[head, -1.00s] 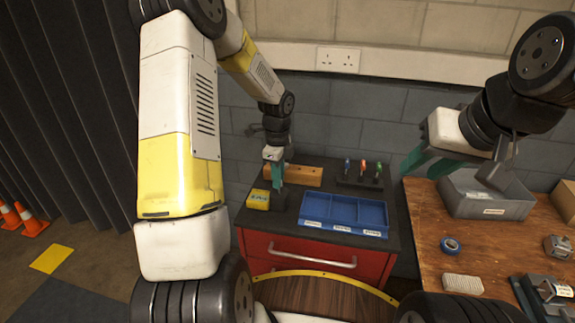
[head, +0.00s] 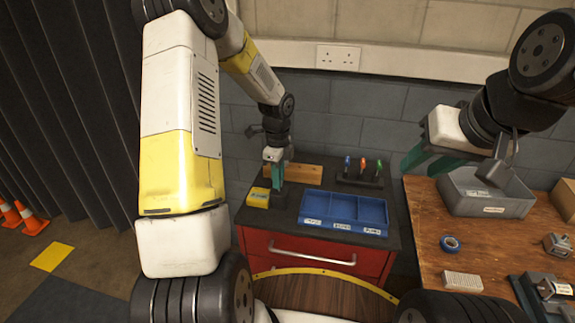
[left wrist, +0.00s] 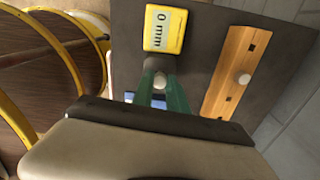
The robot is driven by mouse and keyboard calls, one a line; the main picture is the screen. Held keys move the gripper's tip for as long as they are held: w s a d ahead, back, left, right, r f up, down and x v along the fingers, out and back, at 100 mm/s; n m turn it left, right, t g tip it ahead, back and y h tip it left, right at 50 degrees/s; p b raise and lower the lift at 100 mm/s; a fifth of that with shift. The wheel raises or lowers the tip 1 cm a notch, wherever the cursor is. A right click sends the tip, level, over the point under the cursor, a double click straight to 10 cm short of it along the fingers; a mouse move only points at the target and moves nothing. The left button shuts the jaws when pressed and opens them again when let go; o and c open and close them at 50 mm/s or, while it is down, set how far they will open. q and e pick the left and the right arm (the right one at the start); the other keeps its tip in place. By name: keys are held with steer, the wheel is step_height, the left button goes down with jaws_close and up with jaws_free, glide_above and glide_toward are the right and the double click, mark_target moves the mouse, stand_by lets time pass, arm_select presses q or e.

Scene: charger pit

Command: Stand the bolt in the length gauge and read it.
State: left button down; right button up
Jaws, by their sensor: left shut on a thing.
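The length gauge is a yellow box (head: 258,197) on the dark top of the red cabinet. In the left wrist view its display (left wrist: 165,28) reads 0 mm. My left gripper (head: 277,184) is just right of the gauge, between it and the blue tray. Its green fingers are shut on the bolt (left wrist: 160,80), whose pale round head shows between them. The bolt's shank is hidden, and I cannot tell whether it touches anything below. My right gripper (head: 428,158) hangs near the grey bin, with its green fingers apart and nothing seen between them.
A wooden block with holes (head: 305,175) lies behind; one pale round head (left wrist: 243,78) sits in it. A blue three-part tray (head: 344,226) is at the front right. A rack with colored-handled tools (head: 360,181) stands behind it. The bench (head: 425,235) holds a grey bin (head: 490,207).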

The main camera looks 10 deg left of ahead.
arm_select(q)
steer(key=shift+f, duration=0.9)
steer(key=c, duration=1.3)
jaws_free()
steer(key=shift+o, duration=0.2)
steer(key=shift+r, duration=0.1)
step_height(320, 180, up, 8)
steer(key=shift+f, duration=0.15)
